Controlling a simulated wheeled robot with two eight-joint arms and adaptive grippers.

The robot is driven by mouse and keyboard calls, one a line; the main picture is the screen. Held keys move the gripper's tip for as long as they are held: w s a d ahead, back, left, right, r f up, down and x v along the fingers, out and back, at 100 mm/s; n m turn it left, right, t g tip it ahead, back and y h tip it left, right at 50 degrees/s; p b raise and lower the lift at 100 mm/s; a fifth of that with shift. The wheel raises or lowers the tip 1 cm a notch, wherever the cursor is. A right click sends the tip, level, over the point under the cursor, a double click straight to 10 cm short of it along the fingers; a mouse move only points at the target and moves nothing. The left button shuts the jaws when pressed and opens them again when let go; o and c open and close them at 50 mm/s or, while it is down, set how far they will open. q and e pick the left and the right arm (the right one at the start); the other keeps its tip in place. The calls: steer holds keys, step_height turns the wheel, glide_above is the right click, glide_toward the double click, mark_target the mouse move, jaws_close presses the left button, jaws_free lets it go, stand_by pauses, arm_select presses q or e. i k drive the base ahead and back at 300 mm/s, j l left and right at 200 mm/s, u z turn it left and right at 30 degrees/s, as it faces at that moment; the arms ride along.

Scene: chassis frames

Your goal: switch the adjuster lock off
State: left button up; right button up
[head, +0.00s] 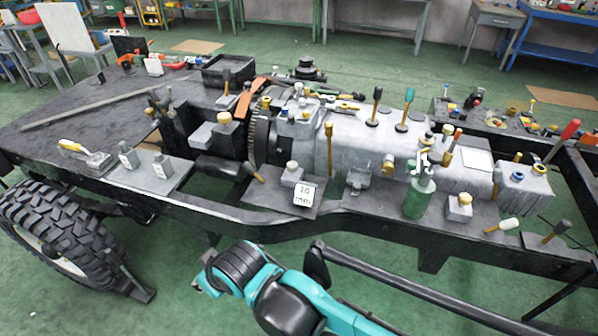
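I cannot tell which of the many small levers and knobs is the adjuster lock. Several levers with yellow, green or red handles stand on the grey machine block (350,135) on the chassis frame (230,222). One tall yellow-handled lever (329,145) stands upright near its middle. A red-handled lever (563,140) leans at the far right. A yellow-handled lever (82,150) lies low at the left. Teal and black links of my arm show at the bottom middle, in front of the frame. Neither gripper can be made out.
A green cylinder (420,197) and a small white sign (305,194) stand along the front of the machine. A large tyre (70,235) is at the lower left. A dark tube (420,290) crosses the lower right. Green floor (195,312) lies open in front.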

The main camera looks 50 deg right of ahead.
mark_target(249, 167)
steer(key=z, duration=1.45)
